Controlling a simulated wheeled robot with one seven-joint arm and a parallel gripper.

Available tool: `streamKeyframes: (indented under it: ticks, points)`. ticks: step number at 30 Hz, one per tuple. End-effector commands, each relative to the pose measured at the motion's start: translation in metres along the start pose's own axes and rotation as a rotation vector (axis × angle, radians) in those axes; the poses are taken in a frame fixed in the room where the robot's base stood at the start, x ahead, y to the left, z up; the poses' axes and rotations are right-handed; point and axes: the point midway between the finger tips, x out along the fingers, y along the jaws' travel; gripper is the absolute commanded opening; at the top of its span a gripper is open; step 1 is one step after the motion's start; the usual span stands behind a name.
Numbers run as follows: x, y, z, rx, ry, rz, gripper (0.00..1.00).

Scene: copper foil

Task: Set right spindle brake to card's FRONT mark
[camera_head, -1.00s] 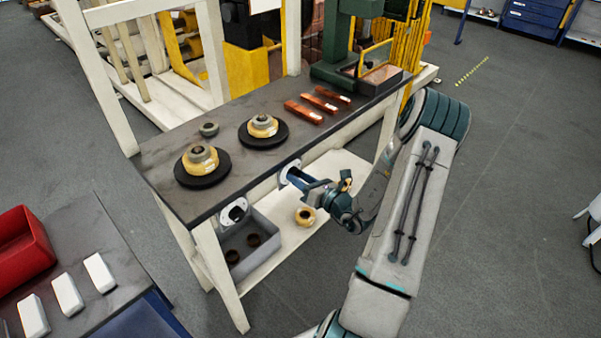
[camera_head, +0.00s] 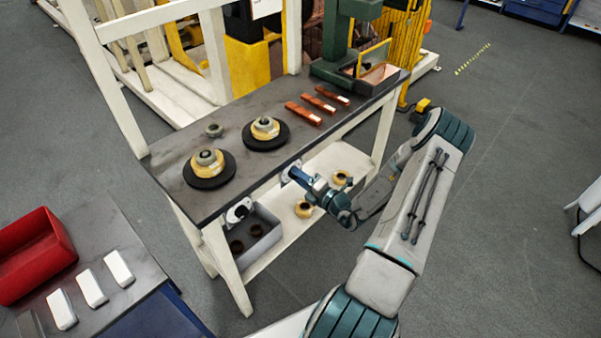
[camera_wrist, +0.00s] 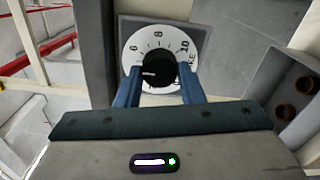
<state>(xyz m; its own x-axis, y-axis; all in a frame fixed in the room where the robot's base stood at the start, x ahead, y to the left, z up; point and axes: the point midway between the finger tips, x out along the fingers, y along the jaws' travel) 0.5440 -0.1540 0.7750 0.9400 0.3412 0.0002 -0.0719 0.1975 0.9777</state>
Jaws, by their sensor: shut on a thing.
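The right spindle brake dial (camera_head: 288,172) is on the front edge of the bench, a white round plate, mostly covered by my gripper (camera_head: 297,176). In the wrist view the white dial face (camera_wrist: 171,38) shows 6, 8 and 10 and part of a word ending in KE. My gripper (camera_wrist: 160,86) has its two blue fingers on either side of the black knob (camera_wrist: 158,68) and is shut on it. The knob's white pointer line points left, below the 6; the lower marks are hidden. A white card (camera_head: 266,8) is cut off at the top; its writing is unreadable.
The left dial (camera_head: 239,210) is on the same bench edge. Two spools (camera_head: 208,163) (camera_head: 265,130) and copper bars (camera_head: 303,113) lie on the benchtop (camera_head: 190,205). A grey bin (camera_head: 262,244) and rolls (camera_head: 304,209) are on the lower shelf.

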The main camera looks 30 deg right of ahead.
Motion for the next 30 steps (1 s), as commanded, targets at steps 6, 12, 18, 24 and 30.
streamKeyframes:
  ticks: [6,12,18,24,30]
  points:
    - [-0.0009,0.0023,0.0016,0.206,-0.004,-0.002,0.12]
    - [-0.0011,0.0022,0.0020,0.394,-0.004,-0.001,0.12]
    - [-0.0011,0.0020,0.0018,0.582,-0.004,-0.001,0.12]
    - [-0.0008,0.0016,0.0018,0.749,-0.003,-0.002,0.12]
    - [-0.0011,0.0011,0.0018,0.877,-0.004,-0.001,0.12]
